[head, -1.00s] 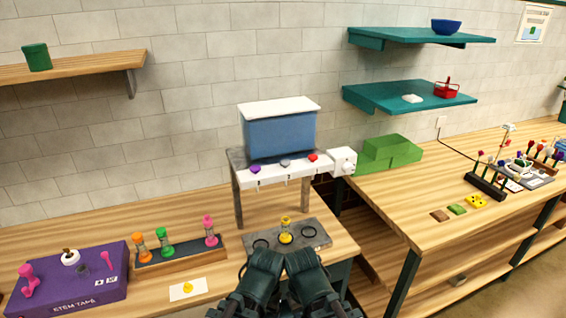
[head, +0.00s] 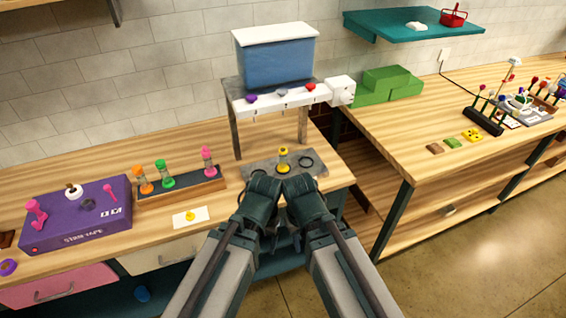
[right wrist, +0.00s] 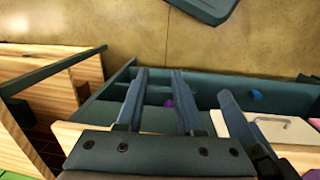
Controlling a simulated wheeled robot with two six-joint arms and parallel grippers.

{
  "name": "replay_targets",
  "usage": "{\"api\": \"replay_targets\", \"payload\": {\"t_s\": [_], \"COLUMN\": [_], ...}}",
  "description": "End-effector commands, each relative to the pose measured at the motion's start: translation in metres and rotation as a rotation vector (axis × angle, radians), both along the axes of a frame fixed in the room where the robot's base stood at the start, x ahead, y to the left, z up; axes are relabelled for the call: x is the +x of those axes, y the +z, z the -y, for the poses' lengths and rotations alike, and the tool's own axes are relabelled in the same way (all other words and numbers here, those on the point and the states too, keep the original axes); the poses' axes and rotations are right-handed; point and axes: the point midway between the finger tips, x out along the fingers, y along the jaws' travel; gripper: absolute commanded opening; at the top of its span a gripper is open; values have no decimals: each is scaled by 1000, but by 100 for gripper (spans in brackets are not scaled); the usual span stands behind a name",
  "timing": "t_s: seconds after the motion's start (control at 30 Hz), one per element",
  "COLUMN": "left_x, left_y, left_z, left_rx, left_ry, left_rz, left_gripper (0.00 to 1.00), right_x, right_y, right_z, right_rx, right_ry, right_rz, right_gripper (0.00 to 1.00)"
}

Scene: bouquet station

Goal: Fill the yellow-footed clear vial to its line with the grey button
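The clear vial with yellow ends (head: 283,160) stands upright on a dark grey pad (head: 255,170) under the dispenser, at its middle spot. Its line and fill level are too small to make out. The grey button (head: 281,92) sits on the dispenser's white front bar, between a purple button (head: 251,98) and a red one (head: 311,87). My left gripper (head: 262,186) and right gripper (head: 299,186) are side by side before the pad, apart from vial and buttons. In the right wrist view, the right gripper (right wrist: 157,72) has its fingers apart, with nothing between them.
The blue tank (head: 277,62) tops the dispenser stand. A rack (head: 190,188) with orange, green and pink vials stands to the left, beside a purple box (head: 85,225). A card (head: 190,217) with a yellow mark lies in front. A gap separates the right bench (head: 410,150).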

Motion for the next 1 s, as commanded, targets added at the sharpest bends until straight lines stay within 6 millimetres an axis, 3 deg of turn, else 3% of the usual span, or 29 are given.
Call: {"api": "replay_targets", "payload": {"t_s": [0.03, 0.17, 0.2, 1.0], "left_x": [0, 0, 0, 0], "left_y": [0, 0, 0, 0], "left_z": [0, 0, 0, 0], "left_rx": [0, 0, 0, 0], "left_ry": [0, 0, 0, 0], "left_rz": [0, 0, 0, 0], "left_gripper": [75, 75, 75, 75], "right_x": [0, 0, 0, 0], "right_y": [0, 0, 0, 0], "right_z": [0, 0, 0, 0], "right_rx": [0, 0, 0, 0], "right_ry": [0, 0, 0, 0], "right_rz": [0, 0, 0, 0], "right_gripper": [25, 2, 0, 0]}}
